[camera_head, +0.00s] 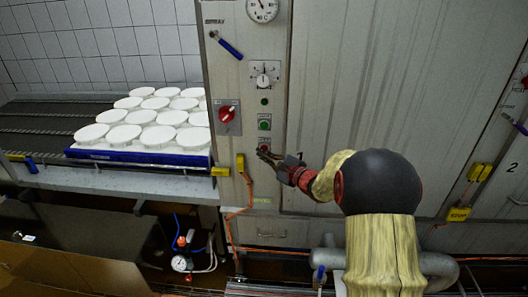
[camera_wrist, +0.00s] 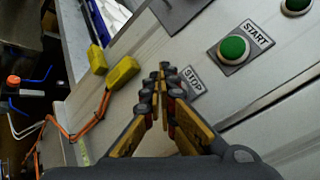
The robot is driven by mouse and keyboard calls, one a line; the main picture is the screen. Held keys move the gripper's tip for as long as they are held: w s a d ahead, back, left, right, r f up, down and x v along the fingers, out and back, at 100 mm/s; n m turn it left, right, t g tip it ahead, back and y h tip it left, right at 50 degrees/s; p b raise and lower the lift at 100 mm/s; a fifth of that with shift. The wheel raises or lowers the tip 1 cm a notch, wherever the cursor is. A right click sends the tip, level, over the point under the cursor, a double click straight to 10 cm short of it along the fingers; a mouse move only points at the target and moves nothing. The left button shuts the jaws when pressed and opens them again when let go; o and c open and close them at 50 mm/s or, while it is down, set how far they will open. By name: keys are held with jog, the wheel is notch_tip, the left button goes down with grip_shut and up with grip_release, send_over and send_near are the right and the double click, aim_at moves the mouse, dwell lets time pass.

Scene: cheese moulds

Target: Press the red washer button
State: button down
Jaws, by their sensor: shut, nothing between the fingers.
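The washer's control panel carries the red button (camera_head: 264,147) below the green START button (camera_head: 264,125). In the head view only a little red shows at the tip of my gripper (camera_head: 264,154). In the wrist view the STOP plate (camera_wrist: 193,82) shows just right of my gripper's fingertips (camera_wrist: 163,75), and the red button is hidden behind them. My gripper is shut and empty, its tips together at the STOP plate. I cannot tell whether they touch the button. The green START button (camera_wrist: 233,48) is above and right of the tips in the wrist view.
A red rotary switch (camera_head: 228,113) and a blue-handled lever (camera_head: 230,48) sit higher on the panel. A yellow connector (camera_wrist: 122,72) with an orange cable is left of my gripper. White moulds stand on a blue tray (camera_head: 140,156) at left. A pipe (camera_head: 438,264) runs low at right.

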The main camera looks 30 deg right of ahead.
dwell(0.3)
jog(key=shift+s+a+b, duration=0.35)
jog(key=shift+s+a, duration=0.4)
jog(key=shift+s, duration=0.3)
jog(key=shift+s+a+b, duration=0.35)
jog(key=shift+s+a, duration=0.35)
jog(key=shift+s, duration=0.35)
